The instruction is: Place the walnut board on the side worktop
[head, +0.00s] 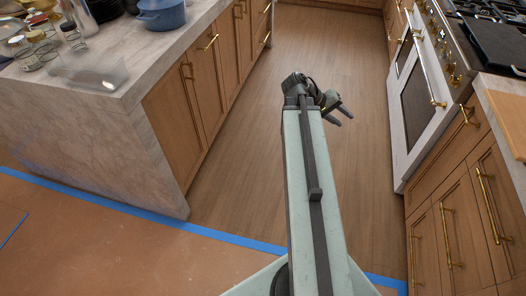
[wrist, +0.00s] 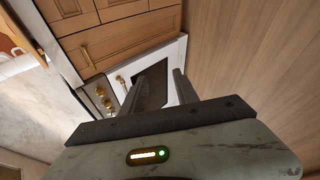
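My gripper (head: 342,107) is over the aisle floor between the island and the range. In the wrist view its two fingers (wrist: 158,88) stand apart with nothing between them. A tan wooden board (head: 509,118) lies on the pale side worktop (head: 486,91) at the right edge of the head view, cut off by the frame. I cannot tell whether it is the walnut board. No dark walnut board stands out on the visible part of the island top (head: 150,50).
The island holds glass jars (head: 28,57), a clear tray (head: 92,72) and a blue pot (head: 162,14). The white range (head: 418,100) with brass handles stands right, beside wooden drawers (head: 450,235). The aisle floor (head: 300,55) is clear. Blue tape (head: 130,210) crosses the near floor.

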